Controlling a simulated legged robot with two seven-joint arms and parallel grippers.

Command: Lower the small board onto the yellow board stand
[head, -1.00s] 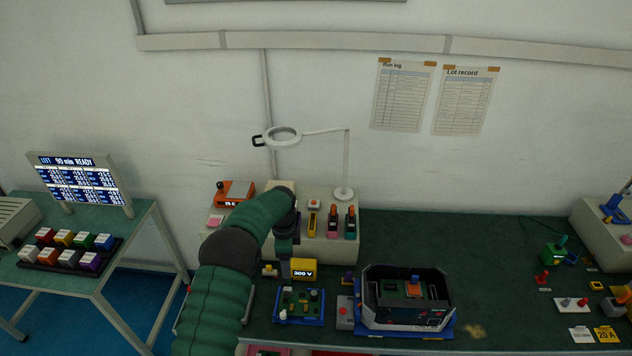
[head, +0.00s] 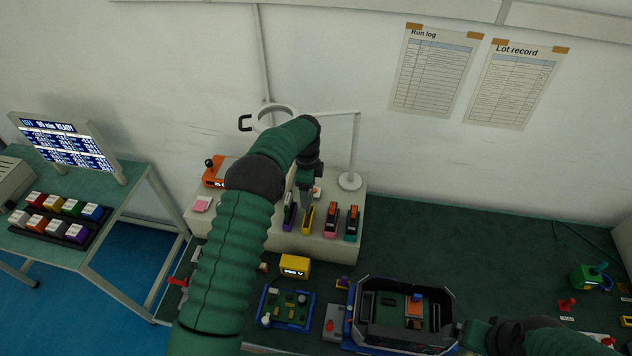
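A small green board (head: 290,310) with several parts on it lies in a blue frame near the table's front edge, left of the black open-topped case. I cannot tell whether it is the task's small board. No yellow board stand is clearly identifiable; a yellow upright piece (head: 308,217) stands on the pale raised shelf between a purple one and a pink-orange one. My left gripper (head: 304,203) points down over this shelf, close to the purple and yellow pieces; its fingertips are too small to read. My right gripper (head: 468,336) is beside the case's right end, its fingers unclear.
The black case (head: 455,308) holds a board with an orange part. A yellow display box (head: 295,267) stands behind the green board. A magnifier lamp (head: 350,182) rises from the shelf. A side table (head: 110,225) holds coloured blocks.

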